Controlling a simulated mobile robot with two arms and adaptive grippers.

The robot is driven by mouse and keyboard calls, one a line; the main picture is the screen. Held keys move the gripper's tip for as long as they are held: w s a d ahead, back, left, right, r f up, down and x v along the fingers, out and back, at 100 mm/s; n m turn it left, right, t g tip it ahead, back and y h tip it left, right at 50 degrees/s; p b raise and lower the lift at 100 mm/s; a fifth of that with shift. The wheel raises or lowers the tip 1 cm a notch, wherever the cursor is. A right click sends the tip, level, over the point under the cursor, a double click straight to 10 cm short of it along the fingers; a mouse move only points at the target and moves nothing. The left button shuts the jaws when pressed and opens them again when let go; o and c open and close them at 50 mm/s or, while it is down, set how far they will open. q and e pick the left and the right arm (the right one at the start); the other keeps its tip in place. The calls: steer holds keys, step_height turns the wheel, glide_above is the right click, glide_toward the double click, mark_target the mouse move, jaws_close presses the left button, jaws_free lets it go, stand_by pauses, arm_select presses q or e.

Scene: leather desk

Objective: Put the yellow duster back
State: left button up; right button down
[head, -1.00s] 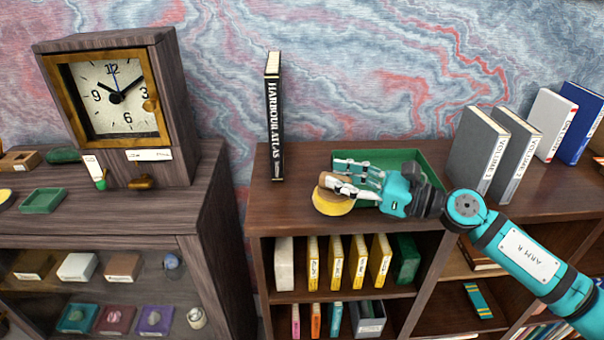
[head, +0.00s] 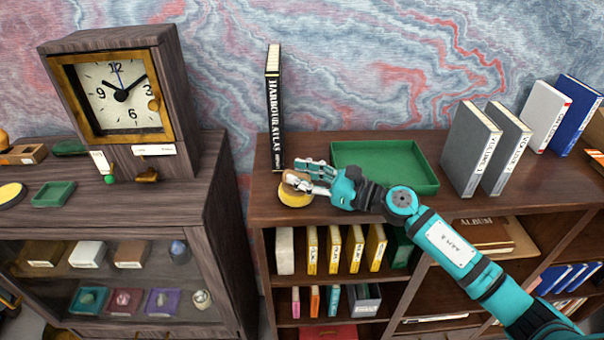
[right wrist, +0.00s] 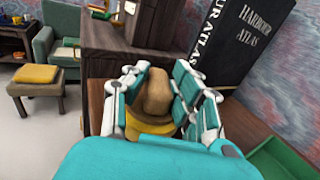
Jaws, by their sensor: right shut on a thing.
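The yellow duster (head: 296,199), a round yellow pad with a tan wooden handle, is at the front left of the bookcase top. My right gripper (head: 303,182) is shut on its handle. In the right wrist view the duster (right wrist: 157,95) shows between the fingers, handle up and yellow pad below. I cannot tell whether the pad touches the wood. An empty green tray (head: 385,165) lies on the bookcase top, to the right of the duster. My left gripper is not in view.
The upright Harbour Atlas (head: 274,110) stands just behind the duster. Grey volumes (head: 470,150) stand right of the tray. A gap separates the bookcase from the clock cabinet (head: 190,190) at left. Another yellow round item (head: 10,194) lies on that cabinet.

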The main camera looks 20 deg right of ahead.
steer(key=c, duration=1.5)
jaws_free()
steer(key=shift+f, duration=0.15)
steer(key=shift+c, duration=0.2)
steer(key=o, duration=0.5)
steer(key=shift+c, duration=0.2)
steer(key=shift+r, duration=0.25)
steer(key=b+v, duration=0.1)
steer(key=v, duration=0.2)
steer(key=b+v, duration=0.2)
steer(key=v, duration=0.2)
steer(key=b+v, duration=0.2)
steer(key=v, duration=0.1)
steer(key=shift+s+d+f, duration=0.25)
steer(key=shift+s+d+r+b, duration=0.25)
steer(key=shift+s+d+b, duration=0.05)
steer(key=shift+s+d, duration=0.2)
